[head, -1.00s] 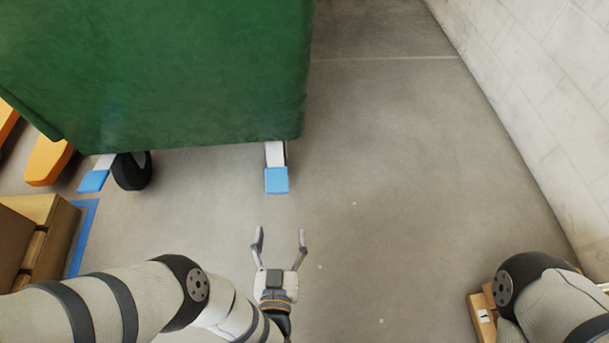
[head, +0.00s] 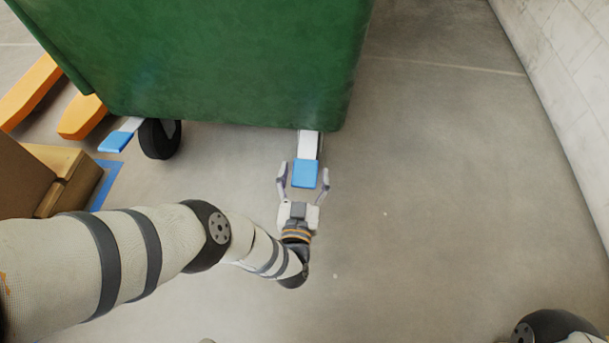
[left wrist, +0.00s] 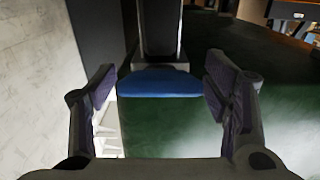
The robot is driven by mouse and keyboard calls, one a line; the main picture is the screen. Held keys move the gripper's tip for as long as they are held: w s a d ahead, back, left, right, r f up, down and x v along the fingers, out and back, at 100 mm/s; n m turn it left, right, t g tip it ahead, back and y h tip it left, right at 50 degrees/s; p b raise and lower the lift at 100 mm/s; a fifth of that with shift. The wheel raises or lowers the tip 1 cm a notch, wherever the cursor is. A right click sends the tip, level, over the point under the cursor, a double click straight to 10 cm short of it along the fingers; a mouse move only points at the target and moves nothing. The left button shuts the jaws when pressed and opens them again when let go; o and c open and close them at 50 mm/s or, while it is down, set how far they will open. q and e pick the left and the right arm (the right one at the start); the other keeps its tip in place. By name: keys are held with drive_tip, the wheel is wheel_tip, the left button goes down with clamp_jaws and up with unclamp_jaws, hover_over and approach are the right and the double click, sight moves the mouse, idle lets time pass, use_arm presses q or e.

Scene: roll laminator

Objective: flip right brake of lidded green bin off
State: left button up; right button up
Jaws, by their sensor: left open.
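The green bin (head: 230,65) stands at the top left of the head view; its lid is out of frame. Its right brake is a blue pedal (head: 305,174) on a pale arm under the bin's near right corner. The left brake, another blue pedal (head: 114,141), sits beside a black wheel. My left gripper (head: 304,170) is open, its fingers on either side of the right pedal's near end. In the left wrist view the blue pedal (left wrist: 160,82) lies between the open fingers (left wrist: 160,88); I cannot tell whether they touch it. My right gripper is out of view.
A pale block wall (head: 570,90) runs along the right. The floor (head: 440,190) between bin and wall is clear.

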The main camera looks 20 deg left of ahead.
sight(304, 177)
use_arm(q)
clamp_jaws()
drive_tip(key=shift+r+p, duration=0.35)
drive_tip(key=shift+p, duration=0.4)
drive_tip(key=r+g+p, duration=0.1)
drive_tip(key=p, duration=0.1)
drive_tip(key=r+g+p, duration=0.1)
drive_tip(key=r+p, duration=0.1)
drive_tip(key=p, duration=0.1)
drive_tip(key=r+g+h+p, duration=0.1)
drive_tip(key=p, duration=0.1)
drive_tip(key=shift+s+d+r+p, duration=0.1)
drive_tip(key=shift+s+r+p, duration=0.1)
drive_tip(key=shift+s+p, duration=0.1)
drive_tip(key=shift+r+g+p, duration=0.8)
drive_tip(key=shift+g+p, duration=0.2)
drive_tip(key=shift+p, duration=0.25)
drive_tip(key=shift+w+r, duration=0.15)
drive_tip(key=shift+r, duration=0.15)
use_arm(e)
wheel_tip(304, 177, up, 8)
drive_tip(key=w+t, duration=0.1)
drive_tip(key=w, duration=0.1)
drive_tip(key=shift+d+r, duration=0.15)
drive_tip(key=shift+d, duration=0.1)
use_arm(q)
drive_tip(key=shift+w+r, duration=0.1)
unclamp_jaws()
